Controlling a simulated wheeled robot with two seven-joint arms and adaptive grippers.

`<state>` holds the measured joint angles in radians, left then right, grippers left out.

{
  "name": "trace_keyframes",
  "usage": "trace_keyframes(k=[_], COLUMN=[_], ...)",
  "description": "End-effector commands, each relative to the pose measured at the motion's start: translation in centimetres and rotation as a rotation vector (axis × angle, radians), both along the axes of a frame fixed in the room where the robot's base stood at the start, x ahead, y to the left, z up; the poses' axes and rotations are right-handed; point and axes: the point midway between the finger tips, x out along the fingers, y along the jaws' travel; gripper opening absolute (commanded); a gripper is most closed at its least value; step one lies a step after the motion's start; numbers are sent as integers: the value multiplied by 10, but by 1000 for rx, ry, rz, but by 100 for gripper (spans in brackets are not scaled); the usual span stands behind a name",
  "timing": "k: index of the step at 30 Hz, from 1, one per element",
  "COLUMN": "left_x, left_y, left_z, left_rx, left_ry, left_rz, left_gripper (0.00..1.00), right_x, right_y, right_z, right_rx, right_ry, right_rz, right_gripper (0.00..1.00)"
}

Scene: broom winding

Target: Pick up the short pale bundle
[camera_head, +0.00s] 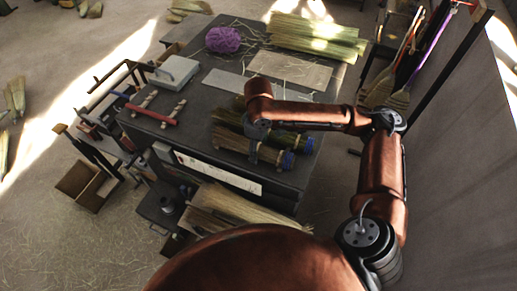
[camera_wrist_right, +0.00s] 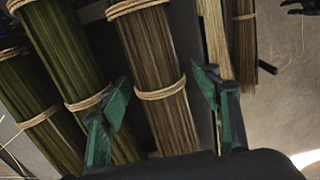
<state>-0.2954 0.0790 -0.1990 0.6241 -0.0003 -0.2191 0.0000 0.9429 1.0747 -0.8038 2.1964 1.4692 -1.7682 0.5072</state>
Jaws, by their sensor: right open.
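Several tied bundles lie side by side on the dark workbench (camera_head: 200,120). The front one, the short pale bundle (camera_head: 232,143), looks tan-brown and has a blue end at its right. My right gripper (camera_head: 254,148) is over it, pointing down. In the right wrist view the open fingers of my right gripper (camera_wrist_right: 163,88) stand on either side of a brown-tan bundle (camera_wrist_right: 150,40) with two twine ties, with gaps at its sides. I cannot tell how far the fingertips reach down beside it. My left gripper is not in view.
Greener bundles (camera_wrist_right: 62,50) lie close beside it. Long pale straw (camera_head: 235,205) sits below the bench's front edge. A purple twine ball (camera_head: 223,39), a red-handled tool (camera_head: 152,115) and a large straw pile (camera_head: 315,37) are also on the bench.

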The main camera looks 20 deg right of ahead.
Motion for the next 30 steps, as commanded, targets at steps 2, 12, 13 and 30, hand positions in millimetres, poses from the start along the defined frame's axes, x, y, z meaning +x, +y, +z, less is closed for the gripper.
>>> trace_keyframes(k=[2, 12, 13, 30], left_x=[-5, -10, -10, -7], left_y=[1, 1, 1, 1], left_z=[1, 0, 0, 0], left_rx=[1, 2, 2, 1], left_ry=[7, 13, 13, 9], left_rz=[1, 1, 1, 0], left_gripper=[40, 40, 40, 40], right_x=[-1, 0, 0, 0], right_y=[0, 0, 0, 0], right_z=[-6, -7, -7, -6], right_rx=[-1, 0, 0, 0], right_ry=[2, 0, 0, 0], right_rz=[0, 1, 1, 1], right_gripper=[58, 51, 49, 12])
